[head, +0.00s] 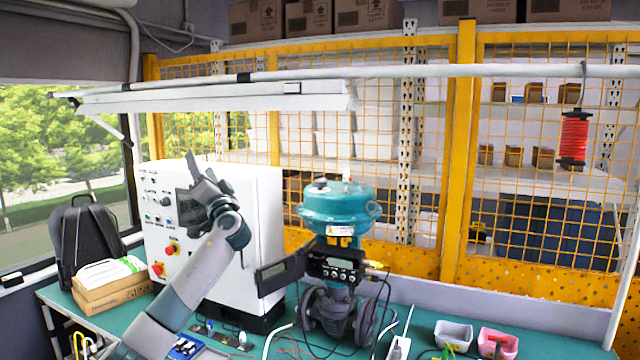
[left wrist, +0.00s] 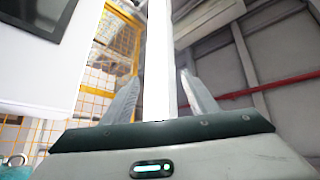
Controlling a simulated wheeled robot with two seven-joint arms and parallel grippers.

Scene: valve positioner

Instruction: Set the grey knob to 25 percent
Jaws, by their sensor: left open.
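A valve positioner (head: 338,266) with a dark front panel and a small display is mounted on the teal valve actuator (head: 340,205). Its dark cover (head: 281,271) stands swung open to the left. I cannot single out a grey knob on its panel at this size. My left gripper (head: 204,178) points up in front of the white control cabinet (head: 258,205), left of the positioner and apart from it. In the left wrist view its two fingers (left wrist: 161,97) are spread, with no object held; a white bar shows between them. My right gripper is not in view.
The cabinet front carries small knobs and red buttons (head: 172,248). A white lamp bar (head: 220,97) hangs above. Cables lie on the green bench around the valve. Grey (head: 453,334) and pink (head: 497,343) bins stand at the right. A yellow mesh fence (head: 466,150) closes the back.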

